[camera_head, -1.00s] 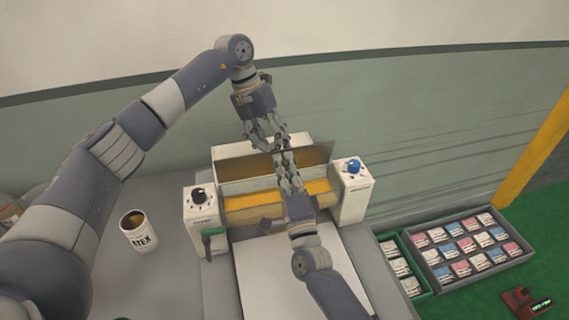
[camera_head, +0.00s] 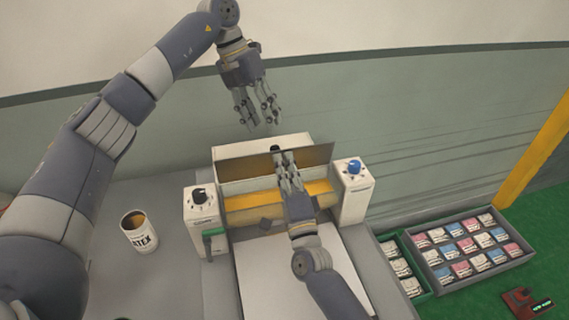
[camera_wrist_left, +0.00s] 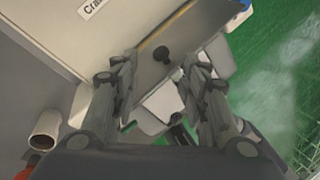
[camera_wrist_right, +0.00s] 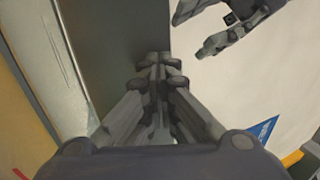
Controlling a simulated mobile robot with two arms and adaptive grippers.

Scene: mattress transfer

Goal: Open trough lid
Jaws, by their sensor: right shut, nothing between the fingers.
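The trough lid (camera_head: 240,166) is a flat brown-grey panel standing raised and tilted along the machine (camera_head: 262,146), above a yellow trough (camera_head: 240,202). In the left wrist view the lid (camera_wrist_left: 190,35) shows a dark knob (camera_wrist_left: 162,53). My left gripper (camera_head: 261,126) is open and empty, above and behind the lid, apart from it. My right gripper (camera_head: 282,154) is shut and empty, with its fingertips in front of the lid. In the right wrist view its closed fingers (camera_wrist_right: 160,60) overlap the dark lid (camera_wrist_right: 108,35); I cannot tell whether they touch.
Control boxes with a black knob (camera_head: 200,195) and a blue knob (camera_head: 354,167) flank the trough. A paint can (camera_head: 138,235) stands on the table at left. A tray of packets (camera_head: 440,278) lies at right. The white sheet (camera_head: 262,275) lies in front.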

